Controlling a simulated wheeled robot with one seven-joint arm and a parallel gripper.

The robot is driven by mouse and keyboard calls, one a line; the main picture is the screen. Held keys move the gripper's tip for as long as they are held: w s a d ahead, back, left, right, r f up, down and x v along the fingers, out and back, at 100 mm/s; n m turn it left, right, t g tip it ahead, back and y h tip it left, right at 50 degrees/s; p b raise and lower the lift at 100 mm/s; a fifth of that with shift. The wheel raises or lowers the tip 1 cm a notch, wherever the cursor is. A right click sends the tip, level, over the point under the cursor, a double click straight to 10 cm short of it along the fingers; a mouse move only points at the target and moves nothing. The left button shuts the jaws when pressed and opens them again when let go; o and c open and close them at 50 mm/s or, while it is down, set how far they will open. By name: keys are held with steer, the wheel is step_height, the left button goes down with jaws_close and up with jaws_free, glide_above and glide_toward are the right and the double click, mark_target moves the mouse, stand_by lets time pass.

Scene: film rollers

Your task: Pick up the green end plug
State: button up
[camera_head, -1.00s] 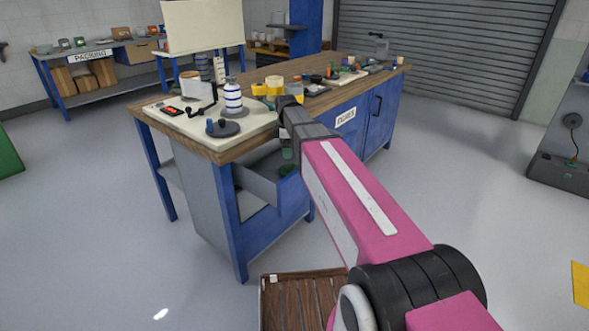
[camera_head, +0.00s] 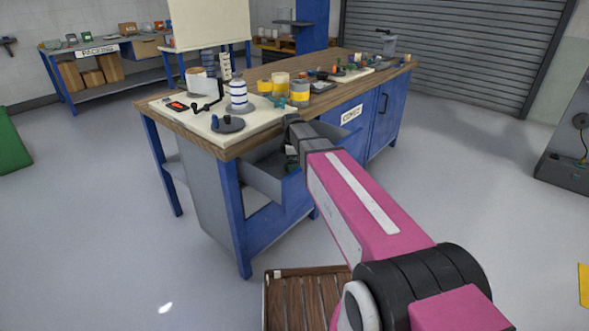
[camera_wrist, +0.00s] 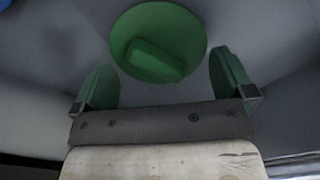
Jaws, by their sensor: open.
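The green end plug (camera_wrist: 185,27) is a round green disc with a raised bar across it, lying on a grey surface in the wrist view. In the head view, my arm reaches into the open grey drawer (camera_head: 270,184) of the blue workbench, and I cannot make out the plug there. My gripper (camera_wrist: 162,75) is open with green fingers. The plug shows between and just beyond the fingertips, and nothing is held. In the head view my gripper (camera_head: 290,155) is at the drawer, mostly hidden behind my wrist.
The workbench top (camera_head: 245,135) carries rollers, a white-and-blue cylinder (camera_head: 238,93), a dark round piece (camera_head: 228,123) and several small parts. The drawer walls stand close around my gripper. A blue thing (camera_wrist: 5,4) shows at the wrist view's top left corner. A slatted wooden platform (camera_head: 300,300) lies on the floor.

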step_height(320, 180, down, 2)
steer(key=shift+f, duration=0.1)
steer(key=shift+c, duration=0.3)
steer(key=c, duration=0.5)
steer(key=shift+r, duration=0.2)
